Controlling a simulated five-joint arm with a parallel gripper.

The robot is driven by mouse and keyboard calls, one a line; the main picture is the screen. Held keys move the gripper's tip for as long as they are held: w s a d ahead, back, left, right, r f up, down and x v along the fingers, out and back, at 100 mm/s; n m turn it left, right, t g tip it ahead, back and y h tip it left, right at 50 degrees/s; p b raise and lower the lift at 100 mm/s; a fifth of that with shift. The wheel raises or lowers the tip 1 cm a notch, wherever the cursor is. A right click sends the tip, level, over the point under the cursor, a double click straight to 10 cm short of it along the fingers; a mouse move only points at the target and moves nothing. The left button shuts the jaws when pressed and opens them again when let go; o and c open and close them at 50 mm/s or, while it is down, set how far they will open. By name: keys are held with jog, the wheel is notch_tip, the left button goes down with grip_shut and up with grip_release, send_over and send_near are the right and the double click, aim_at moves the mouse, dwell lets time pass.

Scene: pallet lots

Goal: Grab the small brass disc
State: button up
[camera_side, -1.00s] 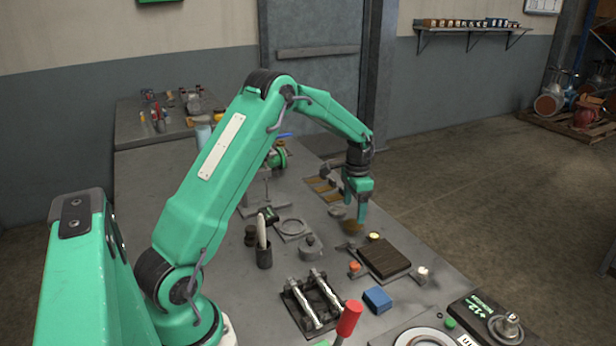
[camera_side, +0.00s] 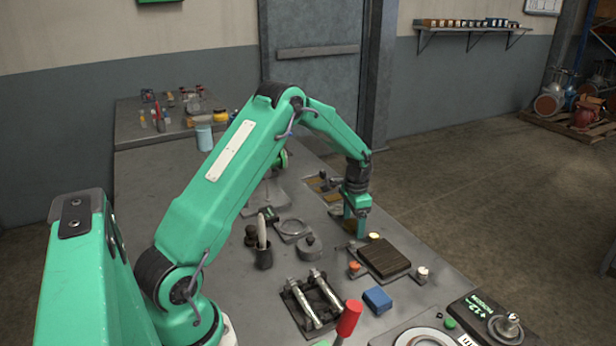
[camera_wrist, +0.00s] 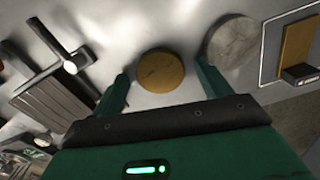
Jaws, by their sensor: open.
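The small brass disc (camera_wrist: 160,70) lies flat on the metal bench in the wrist view, just beyond and between my open fingers. My gripper (camera_wrist: 165,88) is open and empty, with one green finger on each side of the disc's near edge. A grey disc (camera_wrist: 232,42) lies to the right, close beside the right finger. In the side view my gripper (camera_side: 356,228) points down low over the bench, and the brass disc (camera_side: 350,224) is mostly hidden behind the fingers. I cannot tell the exact height of the fingertips.
A dark ribbed block (camera_side: 383,258) with knobs by its corners stands close to the gripper. A blue block (camera_side: 377,300), a lidded grey weight (camera_side: 308,246) and a clamp fixture (camera_side: 313,300) are nearer the front. Flat plates lie behind the gripper.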

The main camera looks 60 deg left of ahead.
aim_at(354, 226)
jog(key=c, duration=1.3)
jog(key=shift+r, duration=0.15)
jog(key=shift+r, duration=0.55)
jog(key=r, duration=0.3)
jog(key=shift+d+r, duration=0.1)
jog(key=shift+d, duration=0.2)
jog(key=d+r, duration=0.2)
jog(key=d, duration=0.1)
jog(key=s+d+r, duration=0.1)
jog(key=d+r, duration=0.1)
jog(key=d, duration=0.2)
jog(key=d+r, duration=0.2)
jog(key=d, duration=0.2)
jog(key=shift+s+r, duration=0.25)
jog(key=shift+s, duration=0.15)
